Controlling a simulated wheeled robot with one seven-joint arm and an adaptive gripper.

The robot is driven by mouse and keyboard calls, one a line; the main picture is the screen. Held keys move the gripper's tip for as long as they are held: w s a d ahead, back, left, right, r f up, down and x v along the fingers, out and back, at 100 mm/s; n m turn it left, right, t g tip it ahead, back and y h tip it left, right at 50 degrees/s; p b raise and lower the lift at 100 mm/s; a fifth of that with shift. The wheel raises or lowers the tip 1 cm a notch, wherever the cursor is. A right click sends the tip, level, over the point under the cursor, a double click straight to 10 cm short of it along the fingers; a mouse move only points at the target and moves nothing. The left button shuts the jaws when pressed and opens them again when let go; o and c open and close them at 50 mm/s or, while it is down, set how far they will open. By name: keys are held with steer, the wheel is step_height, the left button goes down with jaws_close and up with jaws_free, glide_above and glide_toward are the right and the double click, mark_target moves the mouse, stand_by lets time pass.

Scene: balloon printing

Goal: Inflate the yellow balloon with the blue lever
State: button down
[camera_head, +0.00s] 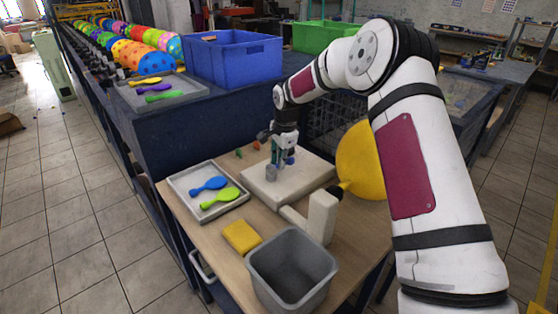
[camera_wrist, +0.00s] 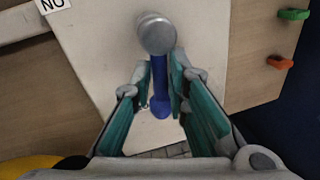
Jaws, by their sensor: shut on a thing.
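The yellow balloon (camera_head: 360,160) is large and round. It sits on the dark nozzle (camera_head: 337,191) of a white stand, partly hidden behind my arm. My gripper (camera_head: 283,160) is over the pale machine block (camera_head: 313,168) on the table, left of the balloon. In the wrist view, my gripper (camera_wrist: 159,80) has its teal fingers on both sides of the blue lever (camera_wrist: 160,105) and is shut on it. A round grey metal post (camera_wrist: 156,34) stands at the lever's far end. The lever shows only as small blue patches in the head view.
A grey tray (camera_head: 176,186) holds a blue and a green paddle. A yellow sponge (camera_head: 241,236) and a grey bin (camera_head: 291,262) stand at the table's front. Green and orange pegs (camera_wrist: 280,62) lie beside the block. A blue crate (camera_head: 232,62) stands behind.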

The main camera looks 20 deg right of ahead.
steer(key=m, duration=0.1)
steer(key=s+m+b, duration=0.1)
steer(key=m, duration=0.2)
steer(key=shift+s+a+f+h, duration=0.2)
steer(key=shift+s+a+h, duration=0.05)
steer(key=shift+s+h, duration=0.15)
steer(key=m, duration=0.1)
steer(key=m+b, duration=0.1)
steer(key=m, duration=0.1)
steer(key=s+m, duration=0.1)
steer(key=shift+a+m+h+b, duration=0.35)
steer(key=shift+m+h, duration=0.05)
steer(key=m, duration=0.2)
steer(key=m+g, duration=0.1)
steer(key=shift+s+a+h+b, duration=0.3)
steer(key=shift+s+a, duration=0.05)
steer(key=shift+s+a+m, duration=0.1)
steer(key=shift+a+m, duration=0.15)
steer(key=shift+m, duration=0.7)
steer(key=shift+s+a+m, duration=0.1)
steer(key=shift+a+m, duration=0.15)
steer(key=shift+m, duration=0.7)
steer(key=c, duration=1.6)
jaws_free()
steer(key=shift+w+a, duration=0.1)
steer(key=shift+r, duration=0.1)
steer(key=shift+d+r, duration=0.15)
steer(key=shift+d, duration=0.1)
